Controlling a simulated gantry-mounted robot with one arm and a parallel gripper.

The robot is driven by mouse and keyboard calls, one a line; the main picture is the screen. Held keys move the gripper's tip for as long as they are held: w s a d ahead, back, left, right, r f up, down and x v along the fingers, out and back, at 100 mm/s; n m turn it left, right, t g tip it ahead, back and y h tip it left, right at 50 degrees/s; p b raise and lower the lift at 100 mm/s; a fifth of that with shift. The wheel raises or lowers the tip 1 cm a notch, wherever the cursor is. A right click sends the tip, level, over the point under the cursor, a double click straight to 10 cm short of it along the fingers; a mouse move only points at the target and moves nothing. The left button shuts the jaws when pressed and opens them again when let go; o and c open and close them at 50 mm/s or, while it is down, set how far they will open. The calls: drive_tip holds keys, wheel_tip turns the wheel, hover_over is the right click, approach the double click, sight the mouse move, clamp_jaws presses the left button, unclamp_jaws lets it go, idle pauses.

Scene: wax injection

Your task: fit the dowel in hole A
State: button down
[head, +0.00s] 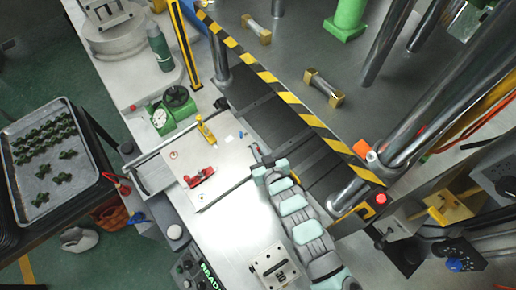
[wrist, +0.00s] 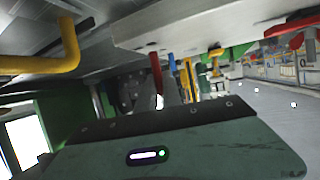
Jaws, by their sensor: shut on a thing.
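My gripper (head: 258,152) is at the far end of my pale green and grey arm, over the right edge of the pale plate (head: 222,160) on the bench. It is small and partly hidden in the head view. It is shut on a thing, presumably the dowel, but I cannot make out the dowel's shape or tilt. In the wrist view a grey-green part with a dark edge fills the bottom, and no dowel shows clearly. A small metal block with holes (head: 275,268) lies at the bottom of the head view. No hole marked A can be read.
A red clamp (head: 200,176) and a yellow tool (head: 206,131) lie on the plate. A green dial gauge (head: 174,104) stands behind it. A striped barrier (head: 290,95) and steel columns (head: 405,110) stand to the right. A tray of green parts (head: 88,193) is at left.

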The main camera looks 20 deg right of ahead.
drive_tip(key=shift+f+b, duration=0.9)
drive_tip(key=shift+f, duration=0.65)
idle(0.4)
drive_tip(key=c, duration=1.4)
unclamp_jaws()
drive_tip(key=shift+c, duration=0.2)
drive_tip(key=p+v, duration=0.2)
drive_tip(key=v, duration=0.7)
drive_tip(key=shift+s+r, duration=0.15)
drive_tip(key=shift+s, duration=0.05)
drive_tip(key=shift+s+a+r, duration=0.1)
drive_tip(key=shift+s+r, duration=0.15)
drive_tip(key=shift+s, duration=0.4)
